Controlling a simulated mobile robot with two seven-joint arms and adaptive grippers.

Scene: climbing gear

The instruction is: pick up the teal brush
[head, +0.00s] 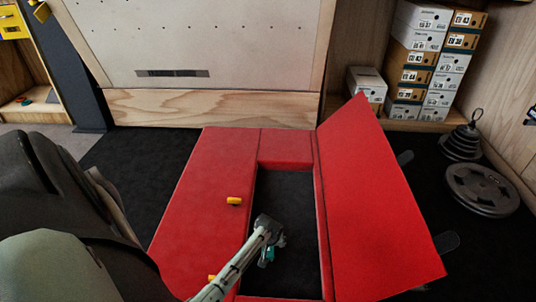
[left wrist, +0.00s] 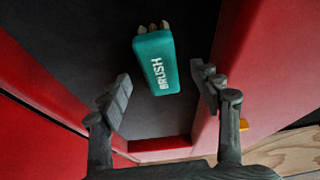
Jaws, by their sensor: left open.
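The teal brush (left wrist: 157,68) lies on dark floor in the left wrist view. White lettering reads BRUSH on its side and pale stubs show at its far end. My left gripper (left wrist: 162,97) is open. The brush is beyond its fingertips, roughly in line with the gap between them, and nothing is held. In the head view my left gripper (head: 268,236) reaches over the opening of a red padded frame (head: 205,190). A small teal patch of the brush (head: 269,254) shows beside it, the rest hidden. My right gripper is not in view.
Red walls enclose the dark opening (head: 288,195) closely, and a red panel (head: 370,205) slants up on its right. Yellow blocks (head: 234,201) sit on the left red part. Shoe boxes (head: 425,60) and weight plates (head: 482,190) stand farther off at right.

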